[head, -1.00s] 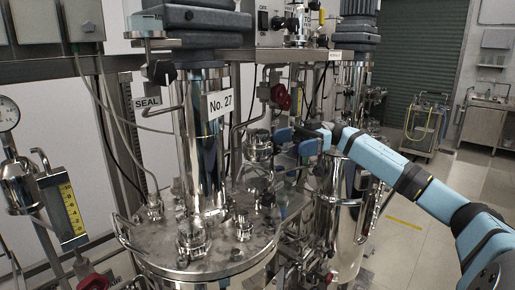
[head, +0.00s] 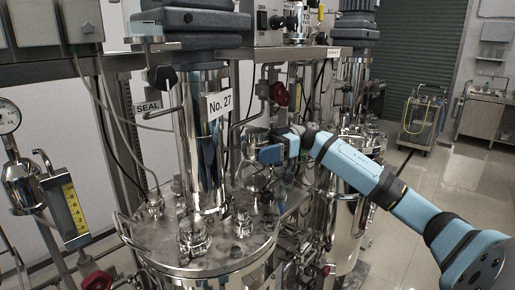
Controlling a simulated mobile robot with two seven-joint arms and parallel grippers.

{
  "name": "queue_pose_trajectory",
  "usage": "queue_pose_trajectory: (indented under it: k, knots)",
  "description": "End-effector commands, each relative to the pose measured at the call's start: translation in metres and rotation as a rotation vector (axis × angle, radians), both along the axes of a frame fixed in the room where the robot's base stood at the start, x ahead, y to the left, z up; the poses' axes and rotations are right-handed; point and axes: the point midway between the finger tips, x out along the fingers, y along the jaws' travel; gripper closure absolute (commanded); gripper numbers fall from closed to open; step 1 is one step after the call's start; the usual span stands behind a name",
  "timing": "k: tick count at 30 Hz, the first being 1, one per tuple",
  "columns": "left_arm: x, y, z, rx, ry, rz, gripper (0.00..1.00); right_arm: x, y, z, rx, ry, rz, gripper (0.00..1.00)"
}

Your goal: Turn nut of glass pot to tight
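A shiny steel vessel lid (head: 165,242) with several fittings fills the lower middle of the head view. Toward its right rear stands a round metal fitting (head: 256,136), which I take to be the glass pot; its lower part is largely covered by my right gripper. My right gripper (head: 262,155) comes in from the right at the end of the blue arm and overlaps the fitting. Whether it touches the fitting, and whether its fingers are open or shut, I cannot tell. I cannot make out the nut clearly. My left gripper is not in view.
A tall steel column labelled No. 27 (head: 207,150) rises from the lid just left of the gripper. A red valve knob (head: 280,94) is above it. A second steel vessel (head: 338,225) stands behind right. Open floor lies at far right.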

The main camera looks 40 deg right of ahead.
Motion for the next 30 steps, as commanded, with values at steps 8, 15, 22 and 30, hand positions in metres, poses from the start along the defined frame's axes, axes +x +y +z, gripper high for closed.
queue_pose_trajectory:
  k: [8,15,22,30]
  knots:
    - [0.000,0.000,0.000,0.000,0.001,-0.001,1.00,0.000,0.000,0.000,0.000,0.000,-0.001,0.47]
    - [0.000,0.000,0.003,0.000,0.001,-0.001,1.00,-0.001,0.000,0.000,-0.003,0.002,-0.029,0.47]
    - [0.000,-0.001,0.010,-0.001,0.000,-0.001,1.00,-0.001,0.000,0.000,-0.004,0.004,-0.107,0.47]
    - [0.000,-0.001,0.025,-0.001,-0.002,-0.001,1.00,-0.002,0.000,0.001,-0.004,0.004,-0.237,0.47]
